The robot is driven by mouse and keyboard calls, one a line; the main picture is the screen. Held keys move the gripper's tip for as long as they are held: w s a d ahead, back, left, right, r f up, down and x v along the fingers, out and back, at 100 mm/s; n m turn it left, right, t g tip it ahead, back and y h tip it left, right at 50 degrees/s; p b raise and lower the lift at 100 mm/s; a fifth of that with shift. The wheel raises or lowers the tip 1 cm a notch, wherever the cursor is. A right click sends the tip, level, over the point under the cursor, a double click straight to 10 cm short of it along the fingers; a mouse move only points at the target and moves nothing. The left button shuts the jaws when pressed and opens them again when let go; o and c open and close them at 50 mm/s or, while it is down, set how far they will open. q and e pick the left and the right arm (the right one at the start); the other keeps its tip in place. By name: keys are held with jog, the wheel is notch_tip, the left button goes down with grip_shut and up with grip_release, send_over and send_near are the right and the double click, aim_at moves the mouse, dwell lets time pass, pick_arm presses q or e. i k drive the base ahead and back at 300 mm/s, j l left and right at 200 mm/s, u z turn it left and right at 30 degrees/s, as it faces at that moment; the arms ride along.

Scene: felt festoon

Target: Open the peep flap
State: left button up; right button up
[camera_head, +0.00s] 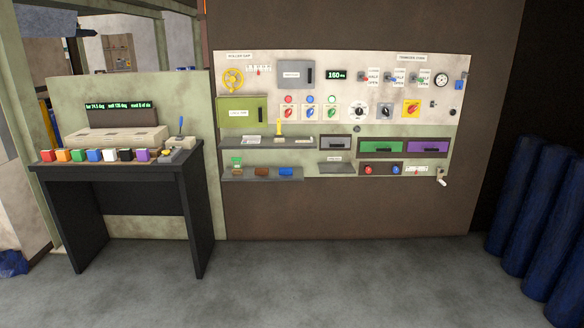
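A wall panel (345,67) carries several covers, and their small labels are too blurred to read, so I cannot tell which one is the peep flap. A grey square cover (300,68) with a white label and a dark handle at its right sits at the upper middle and looks shut. A larger green cover (238,104) with a dark handle at its right sits at the left and also looks shut. A small grey front (336,137) with a dark handle is lower in the middle. Neither of my grippers is in view.
A dark table (190,165) with several coloured blocks stands left of the panel. Grey shelves (262,175) stick out low on the panel, beside green and purple drawer fronts (428,142). Blue cylinders (545,220) stand at the right. The floor before the panel is clear.

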aim_at(292, 75)
jog(key=i+l, duration=0.1)
jog(key=i, duration=1.95)
jog(key=j+u, duration=0.05)
jog(key=j, duration=0.05)
